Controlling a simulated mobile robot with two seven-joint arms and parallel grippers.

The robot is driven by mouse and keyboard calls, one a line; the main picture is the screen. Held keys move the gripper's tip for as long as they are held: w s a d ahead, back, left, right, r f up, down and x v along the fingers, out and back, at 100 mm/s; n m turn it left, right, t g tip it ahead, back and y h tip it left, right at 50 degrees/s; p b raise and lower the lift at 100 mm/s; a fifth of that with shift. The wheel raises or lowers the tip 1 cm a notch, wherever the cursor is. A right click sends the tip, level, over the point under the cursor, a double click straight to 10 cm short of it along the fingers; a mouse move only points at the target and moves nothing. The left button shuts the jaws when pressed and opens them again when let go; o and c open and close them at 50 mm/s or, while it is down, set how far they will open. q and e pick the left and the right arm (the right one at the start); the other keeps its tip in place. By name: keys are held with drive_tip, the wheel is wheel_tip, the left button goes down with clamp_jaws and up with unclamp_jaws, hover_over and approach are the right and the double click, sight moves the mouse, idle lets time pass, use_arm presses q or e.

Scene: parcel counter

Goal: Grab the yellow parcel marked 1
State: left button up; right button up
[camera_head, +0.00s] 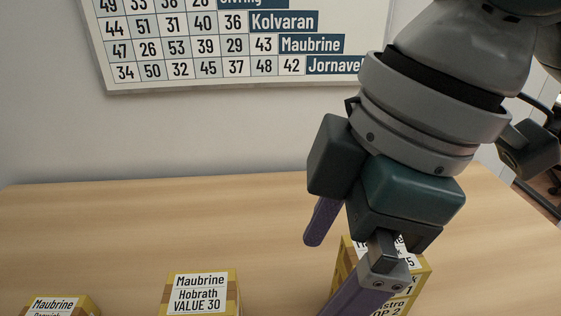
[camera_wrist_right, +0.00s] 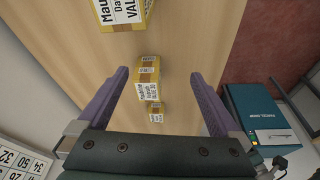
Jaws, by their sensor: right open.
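Three yellow parcels with white labels stand on the counter in the head view. The right parcel (camera_head: 405,300) is partly hidden behind my right gripper; parts of its label show, including a line ending in 1. The middle parcel (camera_head: 200,297) reads Maubrine, Hobrath, VALUE 30. The left parcel (camera_head: 60,306) reads Maubrine and is cut off by the bottom edge. My right gripper (camera_head: 325,277) is open and empty, above the counter. In the right wrist view a yellow parcel (camera_wrist_right: 148,72) appears between the spread fingers (camera_wrist_right: 160,74), apparently farther off. My left gripper is out of view.
The wooden counter (camera_head: 130,225) is clear behind the parcels. A wall board (camera_head: 200,50) with numbers and names hangs behind it. The right wrist view also shows a large parcel (camera_wrist_right: 124,12), a small one (camera_wrist_right: 156,112) and a teal device (camera_wrist_right: 255,112) at the right.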

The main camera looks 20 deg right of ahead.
sight(350, 252)
drive_tip(key=w+d+r+h, duration=0.1)
drive_tip(key=d, duration=0.1)
drive_tip(key=w+d+r+n+g+b, duration=0.1)
drive_tip(key=d, duration=0.1)
drive_tip(key=w+d+r+h, duration=0.1)
drive_tip(key=d, duration=0.2)
drive_tip(key=shift+r+n+h+b, duration=0.15)
drive_tip(key=shift+n+h+b, duration=0.15)
drive_tip(key=shift+n+b, duration=0.1)
wheel_tip(350, 252, down, 4)
drive_tip(key=shift+f, duration=0.1)
drive_tip(key=f, duration=0.3)
drive_tip(key=f+b, duration=0.1)
drive_tip(key=shift+s+d+f, duration=0.2)
drive_tip(key=shift+d, duration=0.2)
drive_tip(key=shift+w+f, duration=0.1)
drive_tip(key=shift+f, duration=0.35)
drive_tip(key=c, duration=1.5)
